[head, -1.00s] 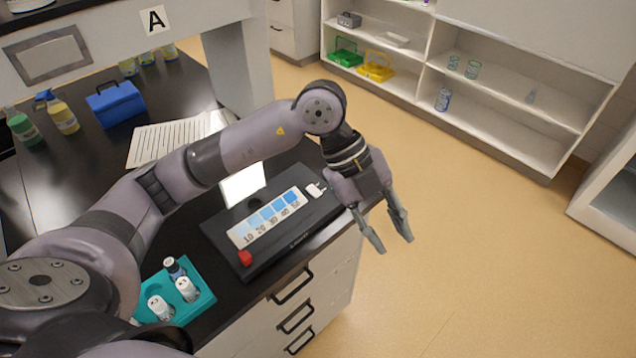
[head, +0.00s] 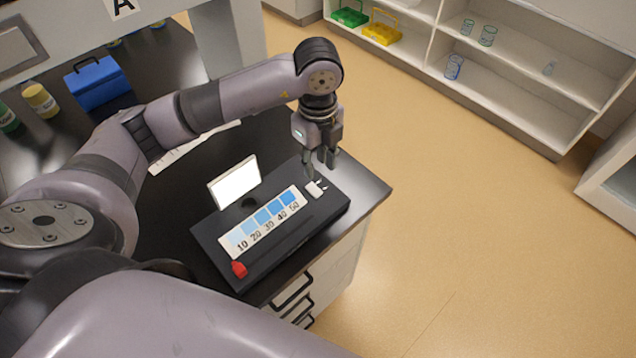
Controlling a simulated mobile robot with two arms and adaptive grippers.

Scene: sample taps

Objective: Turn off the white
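A black device (head: 318,229) lies on the dark bench near its front corner. At its far right end is a small white piece with short prongs (head: 316,189); I cannot tell its exact kind. An upright panel with a bright white face (head: 236,184) stands at the device's back edge. My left gripper (head: 322,169) points down just above and behind the small white piece. Its fingers look apart, with nothing seen between them; whether a fingertip touches the piece I cannot tell. My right gripper is out of view.
A blue-shaded number strip (head: 264,224) and a red piece (head: 239,269) are on the device. A blue box (head: 97,83) and a yellow bottle (head: 41,100) stand further back. Shelves (head: 500,64) hold glassware beyond open floor.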

